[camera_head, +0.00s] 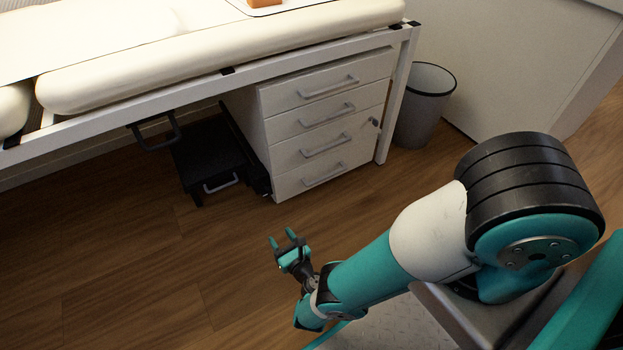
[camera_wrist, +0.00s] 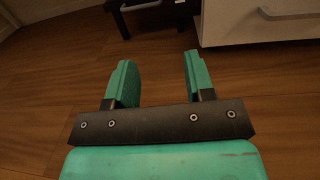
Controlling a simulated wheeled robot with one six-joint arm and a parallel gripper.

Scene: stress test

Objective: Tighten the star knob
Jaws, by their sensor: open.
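No star knob can be made out clearly in either view. A small dark knob-like part (camera_head: 375,122) shows at the right side of the drawer cabinet, near the leg of the couch frame. It is too small to tell what it is. My gripper (camera_head: 282,238) is low over the wooden floor in front of the cabinet, well apart from it. In the wrist view its two teal fingers (camera_wrist: 158,62) are spread apart, with only floor showing between them.
A padded cream couch (camera_head: 230,55) stands on a white frame. Under it are a white drawer cabinet (camera_head: 290,125) and a black step-like unit (camera_head: 205,155). A grey bin (camera_head: 423,110) stands right of the frame. The wooden floor (camera_head: 120,260) at left is clear.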

